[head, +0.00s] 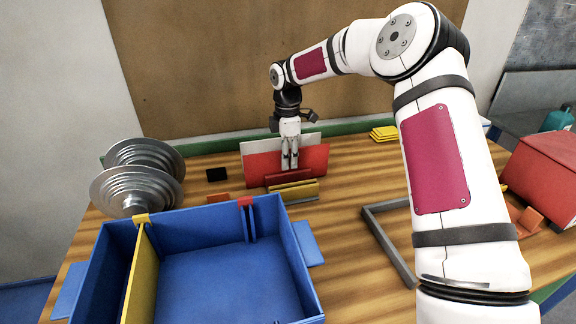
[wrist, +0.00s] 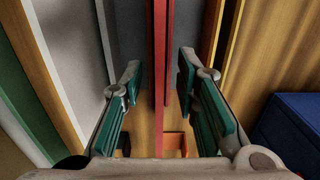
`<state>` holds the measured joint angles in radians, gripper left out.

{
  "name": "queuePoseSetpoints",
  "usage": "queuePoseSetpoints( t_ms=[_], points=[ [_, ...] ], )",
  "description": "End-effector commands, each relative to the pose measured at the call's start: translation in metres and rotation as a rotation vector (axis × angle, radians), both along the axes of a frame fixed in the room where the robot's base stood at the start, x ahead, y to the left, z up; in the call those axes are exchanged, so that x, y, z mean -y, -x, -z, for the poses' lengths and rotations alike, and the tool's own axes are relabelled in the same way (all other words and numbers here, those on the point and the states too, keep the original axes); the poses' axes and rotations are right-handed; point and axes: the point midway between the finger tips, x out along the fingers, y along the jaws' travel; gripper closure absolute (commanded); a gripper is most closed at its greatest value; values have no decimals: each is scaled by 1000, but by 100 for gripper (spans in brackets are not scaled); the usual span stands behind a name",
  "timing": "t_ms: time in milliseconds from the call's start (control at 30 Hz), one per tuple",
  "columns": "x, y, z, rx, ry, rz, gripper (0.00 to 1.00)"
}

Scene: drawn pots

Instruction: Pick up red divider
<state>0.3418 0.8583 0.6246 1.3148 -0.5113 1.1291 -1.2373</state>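A tall flat red panel, the red divider (head: 316,160), stands upright on the table in front of a white panel (head: 254,146). My gripper (head: 290,164) points down at the panels' middle, its fingers overlapping the red panel in the head view. In the wrist view my gripper (wrist: 160,95) is open, with teal pads on both sides of an upright red panel seen edge-on (wrist: 160,60). A gap shows between each pad and the red. A low dark red strip (head: 288,178) stands just in front, and I cannot tell how it relates to the fingers.
Yellow panels (head: 294,190) stand close in front of the red ones. A blue bin (head: 230,285) with a yellow divider (head: 140,270) fills the front left. Stacked metal discs (head: 138,185) stand at left. A grey frame (head: 388,240) and red box (head: 546,170) are at right.

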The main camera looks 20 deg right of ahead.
Motion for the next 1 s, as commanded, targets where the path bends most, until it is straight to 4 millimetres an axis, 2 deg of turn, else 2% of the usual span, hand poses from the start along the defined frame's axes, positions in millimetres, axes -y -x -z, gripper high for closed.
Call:
queuePoseSetpoints(
  t_ms=[133,400,433,533,567,1000],
  points=[
    [0,0,16,1,0,1,72],
    [0,-1,20,3,0,2,72],
    [0,-1,20,3,0,2,74],
    [1,-1,20,3,0,2,97],
    [1,-1,20,3,0,2,100],
    [1,-1,16,4,0,2,100]
  ],
)
